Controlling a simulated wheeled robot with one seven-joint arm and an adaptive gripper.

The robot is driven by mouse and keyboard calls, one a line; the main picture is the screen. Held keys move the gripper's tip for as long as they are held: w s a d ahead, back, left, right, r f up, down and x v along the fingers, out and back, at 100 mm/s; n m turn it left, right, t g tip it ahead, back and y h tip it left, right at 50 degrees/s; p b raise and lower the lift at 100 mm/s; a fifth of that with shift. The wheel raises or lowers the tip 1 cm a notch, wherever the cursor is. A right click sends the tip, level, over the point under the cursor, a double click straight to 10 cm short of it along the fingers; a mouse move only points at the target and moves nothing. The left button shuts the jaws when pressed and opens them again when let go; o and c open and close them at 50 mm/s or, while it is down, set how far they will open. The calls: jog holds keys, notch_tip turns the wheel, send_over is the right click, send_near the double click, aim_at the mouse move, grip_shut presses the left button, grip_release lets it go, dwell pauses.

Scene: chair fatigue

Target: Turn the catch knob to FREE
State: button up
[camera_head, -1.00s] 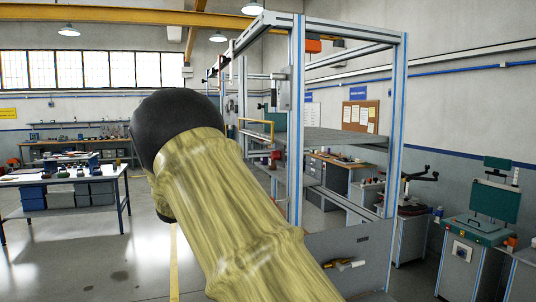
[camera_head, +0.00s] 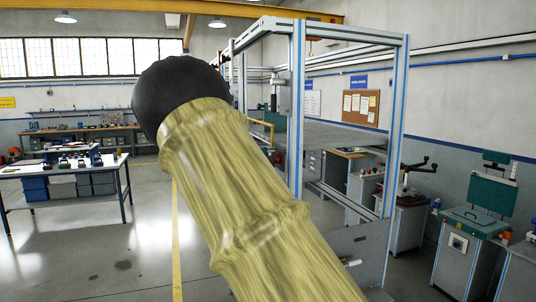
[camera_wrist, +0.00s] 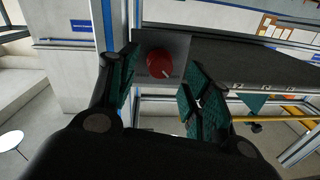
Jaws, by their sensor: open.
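The red round catch knob (camera_wrist: 160,62) sits on a grey metal plate (camera_wrist: 179,48) in the wrist view. A small white mark shows at its lower right edge, and any lettering on the plate is too small to read. My gripper (camera_wrist: 162,78) is open, with one green-padded finger left of the knob and the other to its lower right. The knob appears between the fingers and the gripper holds nothing; I cannot tell how far the tips are from the plate. In the head view my arm covers the middle, and neither the gripper nor the knob can be made out.
An aluminium-profile frame (camera_head: 297,120) stands around the work area, with a dark horizontal panel (camera_wrist: 255,62) beside the knob. A yellow rail (camera_wrist: 270,120) runs at lower right. A workbench (camera_head: 75,168) stands left, and a green-topped machine (camera_head: 474,222) right. Floor is clear at left.

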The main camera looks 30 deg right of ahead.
jog(key=shift+s+d, duration=0.15)
jog(key=shift+d, duration=0.7)
jog(key=c, duration=1)
jog(key=shift+c, duration=0.2)
